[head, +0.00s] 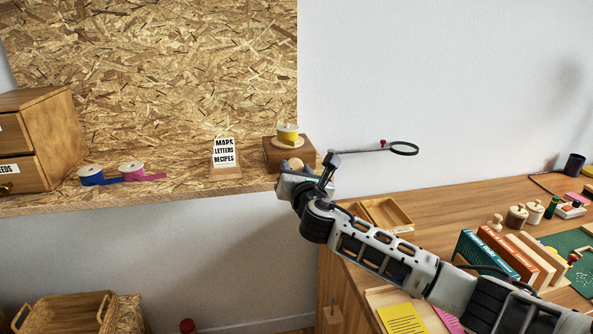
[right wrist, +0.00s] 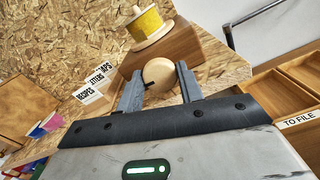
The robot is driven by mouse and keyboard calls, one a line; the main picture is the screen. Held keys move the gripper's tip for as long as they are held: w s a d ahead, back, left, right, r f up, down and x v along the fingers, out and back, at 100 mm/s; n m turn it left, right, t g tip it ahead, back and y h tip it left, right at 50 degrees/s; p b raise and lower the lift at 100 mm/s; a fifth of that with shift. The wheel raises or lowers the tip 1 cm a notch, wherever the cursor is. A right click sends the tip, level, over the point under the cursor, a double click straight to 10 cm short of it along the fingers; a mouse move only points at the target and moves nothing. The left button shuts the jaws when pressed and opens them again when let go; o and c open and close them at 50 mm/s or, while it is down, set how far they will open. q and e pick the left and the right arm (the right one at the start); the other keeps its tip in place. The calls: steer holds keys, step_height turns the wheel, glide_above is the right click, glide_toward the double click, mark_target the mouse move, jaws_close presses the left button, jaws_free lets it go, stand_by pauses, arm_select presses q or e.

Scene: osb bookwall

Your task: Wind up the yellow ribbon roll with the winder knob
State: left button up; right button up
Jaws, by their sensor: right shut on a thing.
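The yellow ribbon roll (head: 288,134) sits on a pale wooden disc on top of a brown wooden block (head: 309,154) on the chipboard shelf. It also shows in the right wrist view (right wrist: 146,26). The winder knob, a pale round wooden piece with a dark mark, is at the front of the block in the right wrist view (right wrist: 160,72). My right gripper (right wrist: 160,84) is shut on the knob, one finger on each side. In the head view my right gripper (head: 291,173) hides part of the knob and the block's front. My left gripper is not in view.
A sign reading maps, letters, recipes (head: 225,153) stands left of the block. Blue (head: 91,175) and pink (head: 132,170) ribbon rolls lie farther left, beside a wooden drawer cabinet (head: 40,140). A magnifier (head: 404,149) and a wooden tray (head: 386,214) are to the right.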

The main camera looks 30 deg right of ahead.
steer(key=o, duration=1)
steer(key=shift+s, duration=0.1)
steer(key=b+v, duration=0.1)
steer(key=v, duration=1.4)
steer(key=shift+s, duration=0.4)
